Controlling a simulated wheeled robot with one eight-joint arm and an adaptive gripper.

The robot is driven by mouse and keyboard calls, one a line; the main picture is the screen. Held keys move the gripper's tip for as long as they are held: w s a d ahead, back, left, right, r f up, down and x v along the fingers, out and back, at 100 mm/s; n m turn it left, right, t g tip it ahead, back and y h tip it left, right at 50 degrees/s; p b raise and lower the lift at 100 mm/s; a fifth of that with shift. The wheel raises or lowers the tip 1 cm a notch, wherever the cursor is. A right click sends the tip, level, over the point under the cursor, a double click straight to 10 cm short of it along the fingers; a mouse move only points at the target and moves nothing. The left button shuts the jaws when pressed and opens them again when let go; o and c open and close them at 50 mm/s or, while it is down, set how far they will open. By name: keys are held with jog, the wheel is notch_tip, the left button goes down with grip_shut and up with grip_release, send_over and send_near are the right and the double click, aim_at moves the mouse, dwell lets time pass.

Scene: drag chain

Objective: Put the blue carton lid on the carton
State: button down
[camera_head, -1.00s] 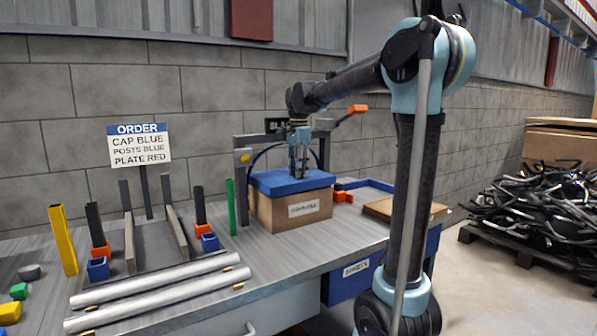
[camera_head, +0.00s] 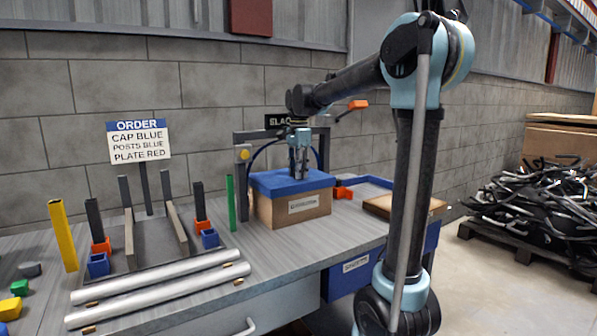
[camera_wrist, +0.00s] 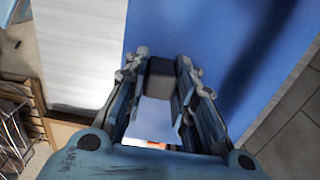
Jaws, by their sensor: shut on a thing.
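The blue carton lid (camera_head: 275,184) lies flat over the top of the brown cardboard carton (camera_head: 270,210), which stands upright on the bench with a white label on its front. The lid covers the carton's top; whether it is fully seated I cannot tell. My gripper (camera_head: 299,178) points down at the middle of the lid. In the wrist view, my gripper (camera_wrist: 160,85) has its fingers closed on a dark grey block-like grip above the blue lid surface (camera_wrist: 225,40). The inside of the carton is hidden.
An order sign (camera_head: 138,140) and a fixture with upright posts stand to the left. Two silver tubes (camera_head: 160,290) lie along the front of the bench. A green post (camera_head: 230,203) stands close to the carton's left. A grey frame (camera_head: 243,160) is behind it.

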jog(key=shift+f, duration=0.95)
jog(key=c, duration=1.2)
grip_release()
jog(key=shift+c, duration=0.2)
jog(key=shift+r, duration=0.15)
notch_tip(320, 180, up, 12)
jog(key=shift+d+f, duration=0.1)
jog(key=shift+f, duration=0.05)
